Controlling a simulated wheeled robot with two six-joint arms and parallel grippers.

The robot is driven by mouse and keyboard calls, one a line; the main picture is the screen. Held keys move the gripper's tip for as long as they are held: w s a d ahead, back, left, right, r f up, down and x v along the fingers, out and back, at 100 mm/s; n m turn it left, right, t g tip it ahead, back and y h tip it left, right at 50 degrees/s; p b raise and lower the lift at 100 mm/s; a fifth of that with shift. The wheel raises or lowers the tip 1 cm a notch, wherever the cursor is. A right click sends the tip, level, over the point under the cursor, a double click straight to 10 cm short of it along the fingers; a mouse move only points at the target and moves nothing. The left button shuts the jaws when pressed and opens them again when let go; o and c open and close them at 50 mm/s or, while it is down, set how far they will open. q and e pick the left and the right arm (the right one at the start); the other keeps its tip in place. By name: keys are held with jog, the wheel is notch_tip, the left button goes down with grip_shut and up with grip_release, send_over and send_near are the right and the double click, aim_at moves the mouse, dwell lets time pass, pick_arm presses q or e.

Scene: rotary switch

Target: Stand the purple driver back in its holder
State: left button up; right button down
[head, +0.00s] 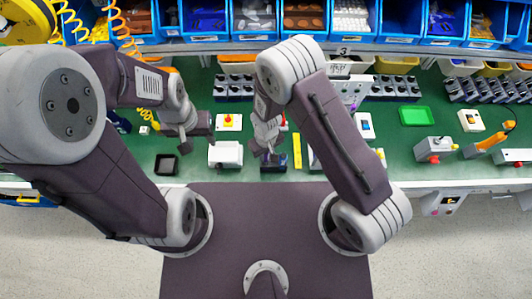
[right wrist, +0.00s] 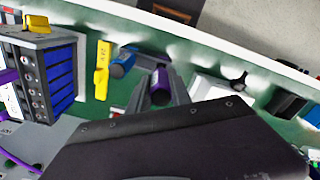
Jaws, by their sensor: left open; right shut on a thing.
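The purple driver (right wrist: 161,88) shows end-on between the fingers of my right gripper (right wrist: 160,98) in the right wrist view. In the head view my right gripper (head: 269,150) points down over the bench, close above a small dark block (head: 274,163) that may be the holder. The driver is mostly hidden there, and I cannot tell whether it touches the block. A blue cylinder (right wrist: 123,63) stands close beside the driver in the right wrist view. My left gripper (head: 198,138) is open and empty over the left part of the bench.
A yellow bar (head: 297,150) lies just right of the right gripper. A white box (head: 226,154) is to its left, with a small black tray (head: 165,165) further left. Blue bins (head: 254,18) line the back. A green tray (head: 416,116) lies at the right.

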aim_at(266, 159)
jog(key=shift+f+b, duration=1.75)
jog(key=shift+f, duration=0.5)
jog(key=c, duration=1.1)
grip_release()
jog(key=shift+r, duration=0.1)
notch_tip(266, 159, up, 9)
jog(key=shift+b, duration=0.7)
